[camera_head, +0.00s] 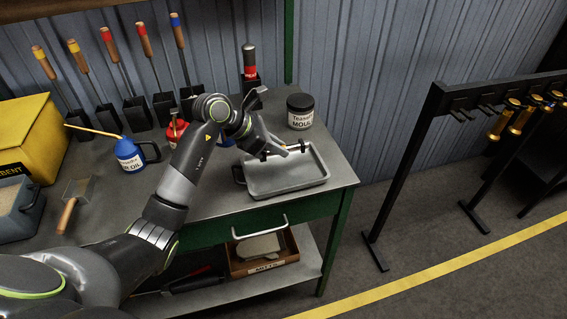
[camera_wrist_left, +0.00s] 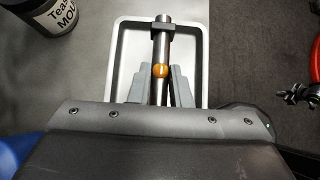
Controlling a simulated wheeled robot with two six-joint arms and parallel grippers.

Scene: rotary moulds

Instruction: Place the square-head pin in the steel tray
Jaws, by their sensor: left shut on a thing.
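The steel tray (camera_head: 290,187) sits on the workbench near its right end. In the left wrist view its pale rim (camera_wrist_left: 116,55) frames the held part. My left gripper (camera_head: 284,151) is over the tray in the head view. In the left wrist view the gripper (camera_wrist_left: 161,88) is shut on the square-head pin (camera_wrist_left: 163,45), a grey steel shaft with a block-like square part toward its far end and an orange round mark. The pin shows over the tray's interior; its height above the floor of the tray is hard to tell. My right gripper is out of view.
A dark labelled jar (camera_head: 300,111) stands just behind the tray. A blue oil can (camera_head: 130,155), a red can (camera_head: 176,132) and several upright tools in black holders stand to the left. A black rack (camera_head: 437,110) with brass-coloured parts stands beyond the bench's right edge.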

